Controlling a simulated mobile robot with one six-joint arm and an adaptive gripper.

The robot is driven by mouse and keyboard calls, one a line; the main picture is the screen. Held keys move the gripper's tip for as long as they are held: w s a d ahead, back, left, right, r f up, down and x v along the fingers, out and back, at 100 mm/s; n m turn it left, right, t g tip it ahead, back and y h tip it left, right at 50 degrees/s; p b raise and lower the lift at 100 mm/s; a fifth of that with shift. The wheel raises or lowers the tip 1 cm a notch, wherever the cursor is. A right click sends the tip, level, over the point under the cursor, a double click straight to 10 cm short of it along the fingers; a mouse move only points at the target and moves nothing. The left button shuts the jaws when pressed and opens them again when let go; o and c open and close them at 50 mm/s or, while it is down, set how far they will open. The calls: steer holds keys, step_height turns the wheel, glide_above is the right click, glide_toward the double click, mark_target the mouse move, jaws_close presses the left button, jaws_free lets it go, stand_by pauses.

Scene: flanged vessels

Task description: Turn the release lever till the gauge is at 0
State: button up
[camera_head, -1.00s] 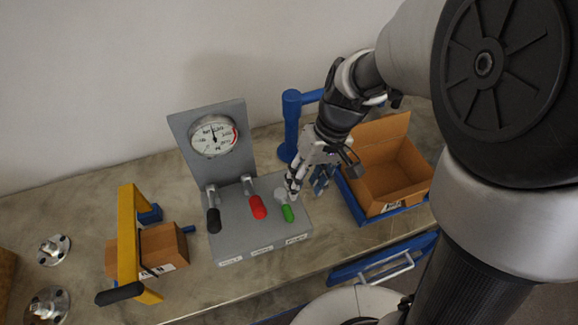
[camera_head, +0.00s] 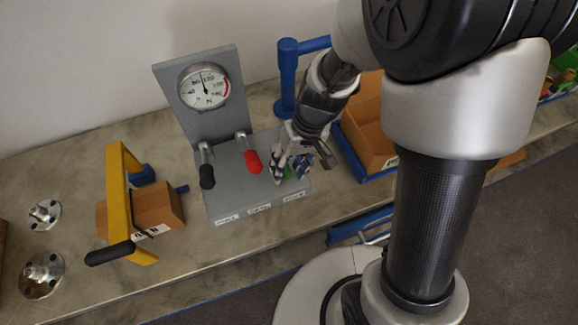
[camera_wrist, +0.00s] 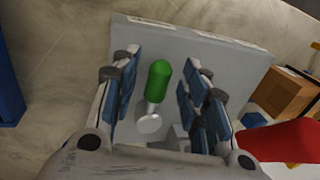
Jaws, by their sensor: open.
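The grey lever panel (camera_head: 236,195) stands on the bench with a round white gauge (camera_head: 203,86) on its upright back plate. The gauge needle points about straight up, away from the low end; the figures are too small to read surely. A black lever (camera_head: 207,176), a red lever (camera_head: 252,161) and a green lever (camera_head: 288,172) stand in a row. My gripper (camera_head: 290,170) is at the green lever, fingers down. In the wrist view the green handle (camera_wrist: 158,80) lies between my open fingers, apart from both. The panel's small front labels are not clearly readable.
A yellow frame (camera_head: 119,190) and a cardboard box (camera_head: 158,206) stand left of the panel, with metal flanges (camera_head: 41,273) beyond. A blue post (camera_head: 288,75) is behind my gripper. An open carton (camera_head: 368,135) in a blue tray stands close on the right.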

steer(key=shift+c, duration=0.3)
jaws_close()
stand_by(0.3)
